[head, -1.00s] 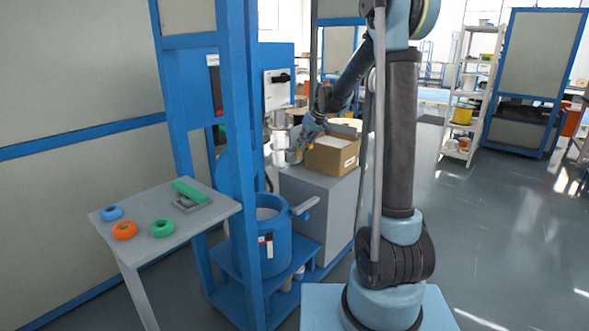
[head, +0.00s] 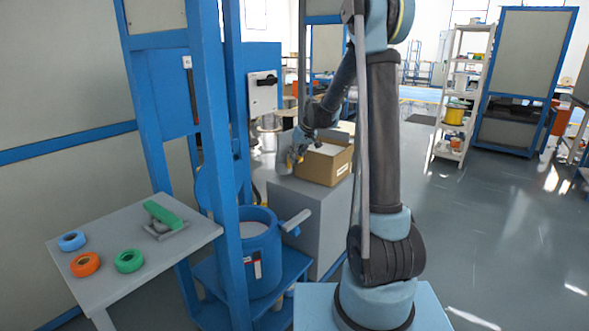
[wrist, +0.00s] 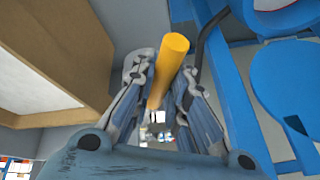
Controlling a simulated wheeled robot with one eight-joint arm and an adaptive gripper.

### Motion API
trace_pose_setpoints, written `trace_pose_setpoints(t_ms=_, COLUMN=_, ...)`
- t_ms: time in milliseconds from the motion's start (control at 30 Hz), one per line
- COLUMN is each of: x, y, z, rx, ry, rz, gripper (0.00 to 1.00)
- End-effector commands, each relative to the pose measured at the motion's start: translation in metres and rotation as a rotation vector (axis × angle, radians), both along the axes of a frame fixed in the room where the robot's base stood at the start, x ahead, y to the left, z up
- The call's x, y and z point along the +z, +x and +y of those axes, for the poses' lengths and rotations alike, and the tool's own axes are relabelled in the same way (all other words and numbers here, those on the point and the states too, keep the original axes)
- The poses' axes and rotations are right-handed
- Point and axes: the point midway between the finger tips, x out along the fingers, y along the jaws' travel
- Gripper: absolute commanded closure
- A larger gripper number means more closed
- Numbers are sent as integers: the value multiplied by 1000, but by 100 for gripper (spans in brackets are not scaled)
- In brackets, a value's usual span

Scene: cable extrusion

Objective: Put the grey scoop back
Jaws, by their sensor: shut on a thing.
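My gripper (head: 297,155) is shut on a yellow-orange handle (wrist: 168,68), which stands between its fingers in the wrist view. In the head view a small grey shape, seemingly the grey scoop (head: 285,161), hangs at the fingertips; its bowl is not clear in the wrist view. The gripper is beside the left side of an open cardboard box (head: 331,170) with white contents. The box sits on a grey cabinet (head: 303,199) and also shows at the left of the wrist view (wrist: 85,45). I cannot tell whether the scoop touches anything.
A blue bucket (head: 252,266) with pale contents stands in the blue frame (head: 212,130), with a grey bar at its rim. A grey side table (head: 95,263) holds blue, orange and green rings and a green-topped tool. Open floor lies to the right.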

Motion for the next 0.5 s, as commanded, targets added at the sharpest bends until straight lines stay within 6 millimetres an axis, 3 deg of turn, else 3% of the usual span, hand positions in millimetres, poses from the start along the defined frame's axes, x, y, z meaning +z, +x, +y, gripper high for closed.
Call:
trace_pose_setpoints(t_ms=367, x=-39, y=-1, z=3, rx=3, ry=0, rz=-1, gripper=100)
trace_pose_setpoints(t_ms=500, x=-43, y=-1, z=3, rx=3, ry=0, rz=-1, gripper=100)
